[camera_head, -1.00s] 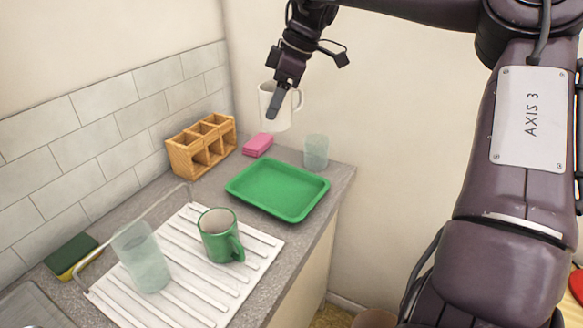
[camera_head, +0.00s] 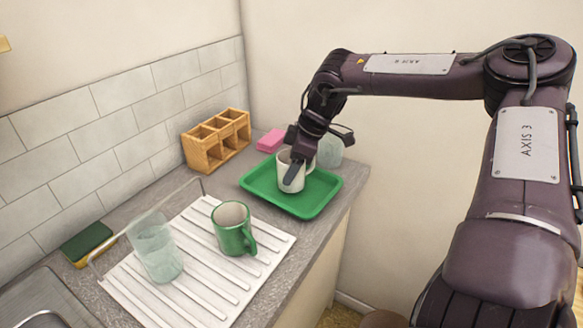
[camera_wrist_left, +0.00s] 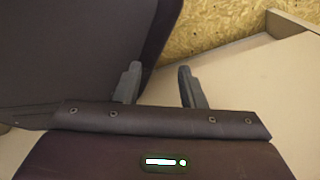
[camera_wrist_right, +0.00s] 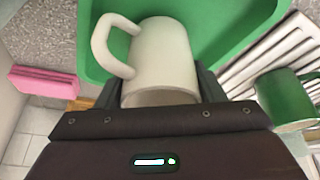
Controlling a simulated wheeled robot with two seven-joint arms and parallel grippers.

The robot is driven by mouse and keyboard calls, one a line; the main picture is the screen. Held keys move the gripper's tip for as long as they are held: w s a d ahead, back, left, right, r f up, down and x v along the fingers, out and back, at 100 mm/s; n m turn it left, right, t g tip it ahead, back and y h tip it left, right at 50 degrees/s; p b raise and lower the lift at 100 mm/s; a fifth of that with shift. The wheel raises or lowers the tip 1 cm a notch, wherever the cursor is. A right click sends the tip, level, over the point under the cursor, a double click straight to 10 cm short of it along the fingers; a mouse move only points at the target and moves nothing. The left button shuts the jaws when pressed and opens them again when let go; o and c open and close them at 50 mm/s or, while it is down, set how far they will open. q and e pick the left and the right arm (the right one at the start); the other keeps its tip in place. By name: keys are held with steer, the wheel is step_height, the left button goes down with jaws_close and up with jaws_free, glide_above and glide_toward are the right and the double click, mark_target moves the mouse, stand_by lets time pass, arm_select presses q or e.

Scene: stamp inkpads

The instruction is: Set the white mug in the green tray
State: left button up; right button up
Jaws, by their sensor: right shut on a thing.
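The white mug (camera_head: 291,177) is upright at the green tray (camera_head: 314,204), inside its rim as seen in the head view. I cannot tell for sure whether its base touches the tray floor. My right gripper (camera_head: 291,168) is shut on the mug from above. In the right wrist view the mug (camera_wrist_right: 163,60) sits between the fingers, its handle to the left, with the green tray (camera_wrist_right: 228,40) behind it. My left gripper (camera_wrist_left: 158,85) shows only in the left wrist view, open with nothing between its fingers.
A green mug (camera_head: 233,229) and a clear glass (camera_head: 156,248) stand on the white drying rack (camera_head: 205,290). A wooden caddy (camera_head: 216,141), a pink sponge (camera_head: 270,140) and another glass (camera_head: 329,151) stand around the tray. A green-yellow sponge (camera_head: 87,244) lies by the wall.

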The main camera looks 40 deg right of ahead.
steer(key=shift+f, duration=0.5)
arm_select(q)
steer(key=shift+w, duration=0.55)
arm_select(e)
steer(key=shift+f, duration=0.1)
steer(key=o, duration=1.2)
steer(key=shift+c, duration=0.2)
arm_select(q)
steer(key=shift+s, duration=0.1)
steer(key=shift+s, duration=0.1)
